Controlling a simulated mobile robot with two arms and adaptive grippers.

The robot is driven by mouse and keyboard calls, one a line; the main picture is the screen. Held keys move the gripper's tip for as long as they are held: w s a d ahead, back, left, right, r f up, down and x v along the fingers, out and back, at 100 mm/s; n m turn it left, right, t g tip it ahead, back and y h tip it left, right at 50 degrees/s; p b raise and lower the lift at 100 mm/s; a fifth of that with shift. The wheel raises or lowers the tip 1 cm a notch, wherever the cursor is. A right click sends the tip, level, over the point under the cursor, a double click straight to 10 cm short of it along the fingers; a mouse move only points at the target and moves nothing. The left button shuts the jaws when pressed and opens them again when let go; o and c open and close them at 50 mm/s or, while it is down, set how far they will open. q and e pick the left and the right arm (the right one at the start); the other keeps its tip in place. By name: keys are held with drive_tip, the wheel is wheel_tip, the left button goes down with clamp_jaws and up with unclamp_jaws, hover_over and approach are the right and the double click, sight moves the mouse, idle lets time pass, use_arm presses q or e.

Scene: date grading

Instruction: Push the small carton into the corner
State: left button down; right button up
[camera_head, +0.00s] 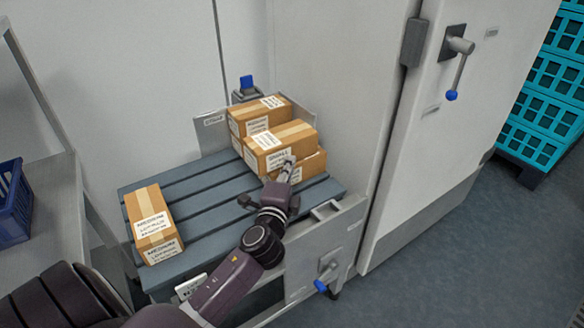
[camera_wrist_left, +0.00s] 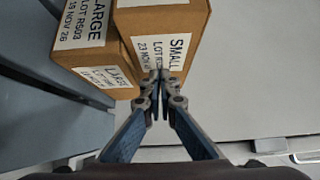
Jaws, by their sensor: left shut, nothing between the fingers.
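The small carton (camera_head: 290,138), brown with a pale tape strip and a white label, sits on top of another carton (camera_head: 312,166) on the slatted table. It also shows in the left wrist view (camera_wrist_left: 142,22), its label reading SMALL. My left gripper (camera_head: 287,168) is shut and empty, its fingertips at the labelled face of the small carton. In the left wrist view the fingertips (camera_wrist_left: 159,76) overlap the label's lower end; I cannot tell whether they touch. Metal upright plates (camera_head: 210,134) form the corner behind the cartons. My right gripper is not in view.
Another carton (camera_head: 246,112) stands behind the small one. A carton labelled MEDIUM (camera_head: 150,200) stands at the left of the slatted table (camera_head: 200,190), with bare slats between. A blue crate (camera_head: 10,208) is at far left. A cabinet door with a handle (camera_head: 460,45) is at right.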

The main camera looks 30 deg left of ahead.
use_arm(q)
drive_tip(key=w+a, duration=0.1)
drive_tip(key=a, duration=0.1)
drive_tip(key=w+a+p, duration=0.1)
drive_tip(key=a, duration=0.2)
drive_tip(key=w+a, duration=0.1)
drive_tip(key=a, duration=0.2)
drive_tip(key=shift+w, duration=0.15)
drive_tip(key=shift+a, duration=0.2)
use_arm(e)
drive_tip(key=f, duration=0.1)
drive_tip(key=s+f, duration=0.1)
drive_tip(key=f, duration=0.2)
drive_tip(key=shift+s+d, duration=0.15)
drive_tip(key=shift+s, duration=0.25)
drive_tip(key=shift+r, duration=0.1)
